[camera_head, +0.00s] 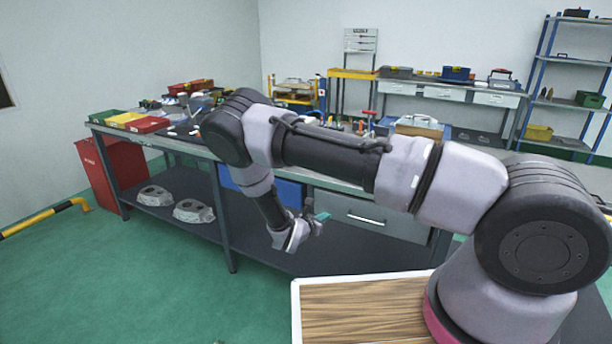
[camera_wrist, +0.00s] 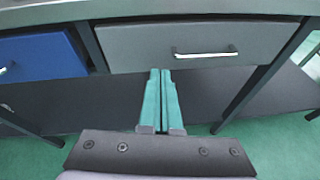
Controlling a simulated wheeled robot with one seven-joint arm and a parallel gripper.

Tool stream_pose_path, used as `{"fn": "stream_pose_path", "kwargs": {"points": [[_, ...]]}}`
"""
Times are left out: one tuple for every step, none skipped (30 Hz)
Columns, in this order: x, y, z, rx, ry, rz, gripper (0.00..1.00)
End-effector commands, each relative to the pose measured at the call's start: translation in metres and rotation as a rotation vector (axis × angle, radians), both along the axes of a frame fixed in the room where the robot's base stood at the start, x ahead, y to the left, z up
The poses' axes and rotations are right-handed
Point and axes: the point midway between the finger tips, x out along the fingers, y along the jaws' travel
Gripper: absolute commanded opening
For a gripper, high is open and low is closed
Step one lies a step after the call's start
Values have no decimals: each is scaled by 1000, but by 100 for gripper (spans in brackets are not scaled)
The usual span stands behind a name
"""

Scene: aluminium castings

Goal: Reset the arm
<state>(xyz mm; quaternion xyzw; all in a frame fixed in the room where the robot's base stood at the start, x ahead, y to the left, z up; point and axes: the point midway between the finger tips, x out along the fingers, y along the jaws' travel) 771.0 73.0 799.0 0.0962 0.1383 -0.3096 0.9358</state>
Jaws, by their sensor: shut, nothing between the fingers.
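My arm stretches across the head view from the lower right toward the workbench (camera_head: 225,180). My gripper (camera_head: 322,216) hangs at the end of the bent arm, in front of the bench's drawers. In the wrist view my gripper (camera_wrist: 161,75) shows two teal fingers side by side, shut with nothing between them. The fingers point toward the bench's lower shelf (camera_wrist: 70,105), just below the grey drawer (camera_wrist: 190,48). They look apart from the drawer, though the exact distance is hard to tell.
Two aluminium castings (camera_head: 154,195) (camera_head: 193,211) lie on the lower shelf at left. A red cabinet (camera_head: 100,175) stands at the bench's left end. A wood-topped surface with a white rim (camera_head: 296,300) is near my base. Green floor (camera_head: 150,290) is open at front left.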

Motion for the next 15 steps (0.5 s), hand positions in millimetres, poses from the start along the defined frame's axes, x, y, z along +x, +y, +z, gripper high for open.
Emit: {"fn": "stream_pose_path", "kwargs": {"points": [[4, -7, 23, 58, -25, -73, 0], [5, -12, 35, 93, -40, -120, 0], [5, -20, 52, 143, -61, -188, 0], [4, -25, 65, 182, -76, -239, 0], [4, -31, 78, 221, -91, -291, 0], [2, -39, 95, 270, -110, -357, 0], [0, -45, 107, 309, -125, -406, 0], [-2, -50, 119, 347, -139, -456, 0], [-5, -58, 135, 397, -159, -521, 0], [-8, -64, 146, 435, -173, -570, 0], [-11, -69, 158, 472, -187, -618, 0], [-16, -76, 173, 522, -206, -679, 0], [-20, -82, 184, 560, -219, -726, 0], [-24, -87, 195, 598, -234, -772, 0], [-30, -93, 209, 649, -252, -832, 0]]}}
